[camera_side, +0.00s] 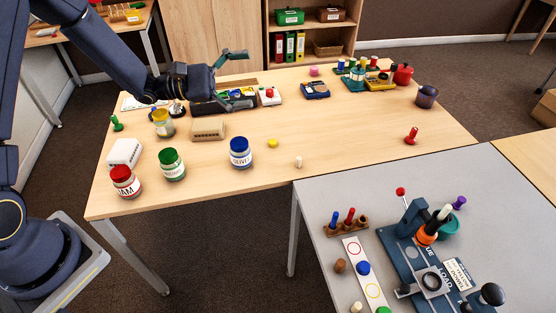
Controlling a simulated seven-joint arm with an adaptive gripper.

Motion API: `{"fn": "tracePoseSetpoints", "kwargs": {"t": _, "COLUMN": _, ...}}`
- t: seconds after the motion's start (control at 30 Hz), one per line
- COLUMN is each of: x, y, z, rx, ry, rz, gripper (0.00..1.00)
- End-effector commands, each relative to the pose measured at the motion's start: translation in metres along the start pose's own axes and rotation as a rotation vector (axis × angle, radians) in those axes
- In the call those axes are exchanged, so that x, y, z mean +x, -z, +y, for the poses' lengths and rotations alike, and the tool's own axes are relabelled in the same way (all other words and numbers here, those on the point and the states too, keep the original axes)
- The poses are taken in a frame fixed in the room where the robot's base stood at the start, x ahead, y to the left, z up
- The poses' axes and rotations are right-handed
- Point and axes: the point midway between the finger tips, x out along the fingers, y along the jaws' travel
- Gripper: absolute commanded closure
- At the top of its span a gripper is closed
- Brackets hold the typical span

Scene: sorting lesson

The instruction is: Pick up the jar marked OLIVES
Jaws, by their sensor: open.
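The jar with the blue lid (240,153) stands upright near the front edge of the wooden table. Its white label reads something like OLIVES, partly turned away. A red-lidded jar (124,182) marked JAM, a green-lidded jar (171,164) with a hard-to-read label and a yellow-lidded jar (163,123) stand to its left. My gripper (246,78) is open and empty over the back of the table, behind the blue-lidded jar and apart from it. Its fingers point to the right.
A tan block (208,129) and a white box (125,152) sit among the jars. A yellow disc (273,143) and a small pale peg (298,162) lie right of the blue-lidded jar. A grey table (430,180) with fixtures adjoins at right. The wooden table's middle right is mostly clear.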

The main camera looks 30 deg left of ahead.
Motion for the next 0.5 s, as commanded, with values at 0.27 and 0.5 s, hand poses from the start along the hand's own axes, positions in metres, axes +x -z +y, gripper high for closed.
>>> {"fn": "tracePoseSetpoints", "kwargs": {"t": 0.27, "x": -0.085, "y": 0.178, "z": -0.038, "rx": -0.444, "ry": -0.474, "rz": 0.223, "gripper": 0.01}}
{"fn": "tracePoseSetpoints", "kwargs": {"t": 0.5, "x": -0.122, "y": 0.224, "z": -0.099, "rx": -0.636, "ry": -0.586, "rz": 0.294, "gripper": 0.01}}
